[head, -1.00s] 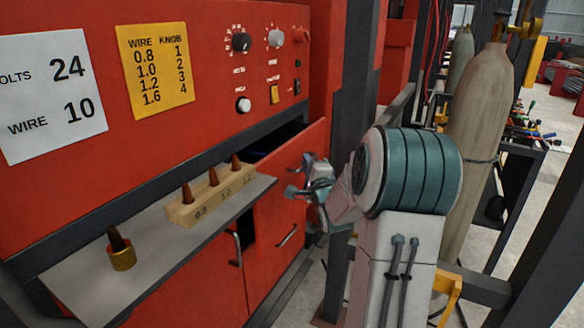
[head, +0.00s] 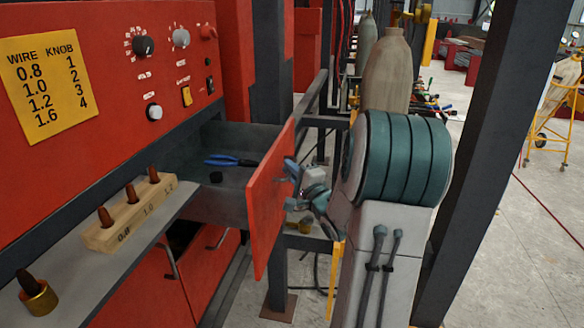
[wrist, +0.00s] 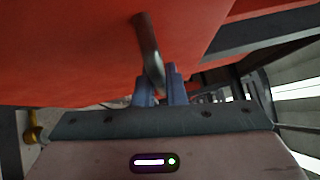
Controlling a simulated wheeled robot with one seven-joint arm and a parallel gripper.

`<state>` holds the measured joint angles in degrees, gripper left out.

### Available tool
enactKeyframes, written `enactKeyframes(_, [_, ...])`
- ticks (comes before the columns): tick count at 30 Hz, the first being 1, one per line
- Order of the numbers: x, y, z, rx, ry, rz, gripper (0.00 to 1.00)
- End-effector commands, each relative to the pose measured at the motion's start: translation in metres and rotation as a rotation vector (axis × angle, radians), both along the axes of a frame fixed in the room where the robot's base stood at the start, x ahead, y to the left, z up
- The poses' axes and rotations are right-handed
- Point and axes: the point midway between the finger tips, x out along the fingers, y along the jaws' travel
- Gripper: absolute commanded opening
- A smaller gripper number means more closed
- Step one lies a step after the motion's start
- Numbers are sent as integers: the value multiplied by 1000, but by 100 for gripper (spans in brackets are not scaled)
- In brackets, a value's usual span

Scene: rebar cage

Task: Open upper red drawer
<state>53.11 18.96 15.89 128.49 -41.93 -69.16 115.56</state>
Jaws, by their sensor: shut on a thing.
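The upper red drawer (head: 270,205) is pulled well out of the red cabinet in the head view. Its grey inside shows blue-handled pliers (head: 231,161) and a small black round object (head: 216,177). My gripper (head: 298,178) is at the outer face of the drawer front. In the wrist view my gripper's two blue fingers (wrist: 160,88) are shut on the drawer's metal bar handle (wrist: 148,45). The red drawer front fills the top of that view. The handle is mostly hidden in the head view.
A shelf (head: 75,262) left of the drawer carries a wooden block (head: 128,215) with several brown tips and a brass piece (head: 38,300). Red lower doors (head: 150,290) are shut. A dark post (head: 490,150) and a gas cylinder (head: 388,75) stand at right.

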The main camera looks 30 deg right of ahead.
Motion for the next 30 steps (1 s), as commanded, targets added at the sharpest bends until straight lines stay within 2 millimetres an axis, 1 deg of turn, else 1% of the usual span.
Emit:
enactKeyframes(10, [0,2,-3,1,5,5,0])
enactKeyframes(11, [0,2,-3,1,5,5,16])
enactKeyframes(12, [0,2,-3,1,4,5,27])
enactKeyframes(13, [0,2,-2,1,4,5,33])
enactKeyframes(23, [-3,0,-1,0,2,1,33])
enactKeyframes(26, [-12,-1,-3,-1,2,0,33])
enactKeyframes(29, [-29,-1,-5,-2,3,-1,33])
enactKeyframes(30, [-37,0,-7,-1,3,0,33])
